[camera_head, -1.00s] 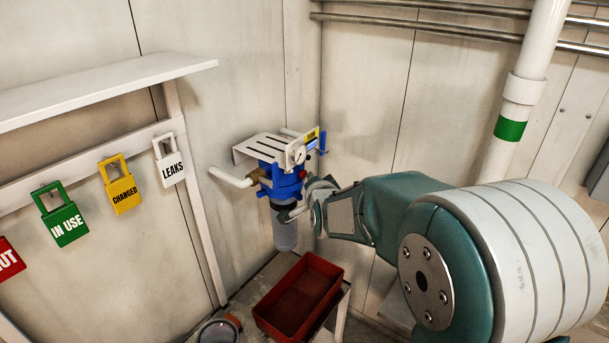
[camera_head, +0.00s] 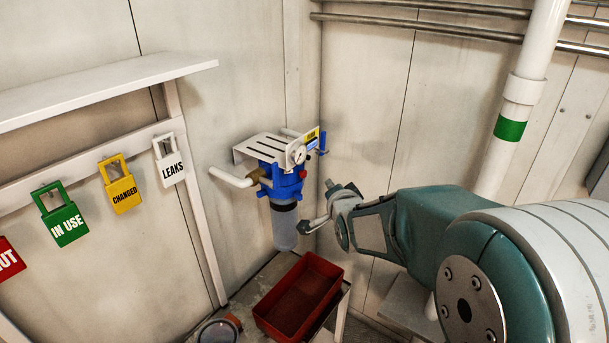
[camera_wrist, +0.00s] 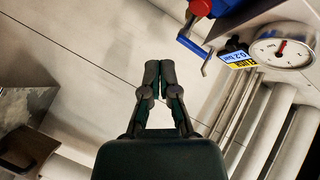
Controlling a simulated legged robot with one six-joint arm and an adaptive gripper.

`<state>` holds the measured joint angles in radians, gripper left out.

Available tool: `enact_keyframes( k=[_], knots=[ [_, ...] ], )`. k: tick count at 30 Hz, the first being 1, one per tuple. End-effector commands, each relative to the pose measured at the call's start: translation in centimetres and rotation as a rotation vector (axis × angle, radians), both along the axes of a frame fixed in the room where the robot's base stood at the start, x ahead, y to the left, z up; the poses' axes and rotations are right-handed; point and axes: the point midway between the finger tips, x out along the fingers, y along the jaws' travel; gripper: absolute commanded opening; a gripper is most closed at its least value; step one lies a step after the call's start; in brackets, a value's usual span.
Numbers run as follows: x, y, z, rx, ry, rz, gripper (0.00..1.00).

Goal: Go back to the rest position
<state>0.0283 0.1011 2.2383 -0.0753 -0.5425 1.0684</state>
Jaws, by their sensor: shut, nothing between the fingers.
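My gripper (camera_head: 326,207) is empty in the head view, to the right of the blue filter unit (camera_head: 286,184) and apart from it. In the wrist view my gripper's fingertips (camera_wrist: 162,72) are together with nothing between them. The filter's translucent bowl (camera_head: 284,228) hangs below its blue head. The wrist view shows a blue lever handle (camera_wrist: 192,44) and a round gauge (camera_wrist: 283,47) ahead and to the right of the fingers.
A red tray (camera_head: 300,297) sits on a low stand under the filter. A white shelf (camera_head: 105,92) and hanging tags, such as the green one (camera_head: 62,215), are on the left. A white vertical pipe (camera_head: 513,107) stands at the right. The wall behind my gripper is bare.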

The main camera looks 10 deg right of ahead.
Motion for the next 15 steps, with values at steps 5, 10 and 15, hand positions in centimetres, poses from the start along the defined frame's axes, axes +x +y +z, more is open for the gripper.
enact_keyframes(
  k=[5, 10, 15],
  knots=[
    [-0.5, -0.4, -0.1, 0.000, 0.001, 0.000, 0.00],
    [-0.5, -0.4, -0.1, 0.000, 0.001, 0.000, 0.00],
    [-1.4, -0.4, 0.5, -0.041, 0.031, 0.005, 0.00]
  ],
)
